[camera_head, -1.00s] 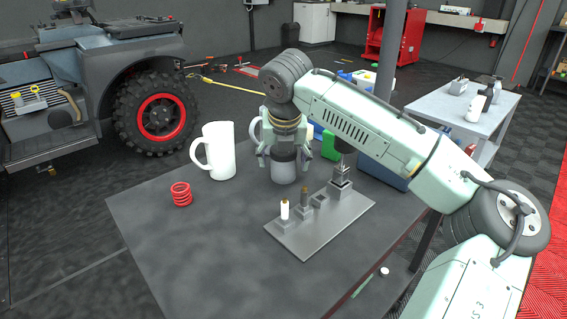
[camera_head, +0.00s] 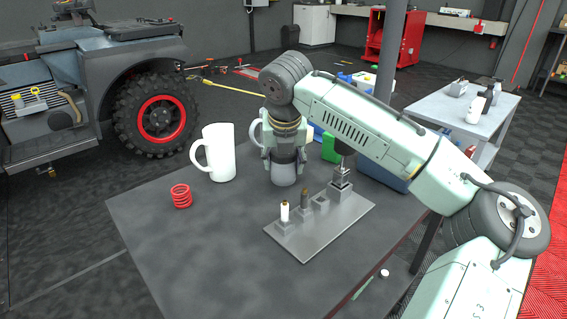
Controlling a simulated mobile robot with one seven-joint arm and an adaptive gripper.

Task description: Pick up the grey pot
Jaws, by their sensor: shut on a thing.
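The grey pot (camera_head: 285,174) stands upright on the dark table, right of the white mug. My gripper (camera_head: 284,156) points down over it from above. Its fingers are closed in on either side of the pot's upper part, so it is shut on the pot. The pot's base looks to be at the table surface; I see no clear gap beneath it. Its top is hidden by my gripper.
A white mug (camera_head: 219,153) stands close on the left, with a red coil spring (camera_head: 181,196) in front of it. A grey fixture plate (camera_head: 320,224) with several upright pieces lies at the right front. Another pale mug handle (camera_head: 254,132) shows behind my gripper. The front left of the table (camera_head: 190,265) is clear.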

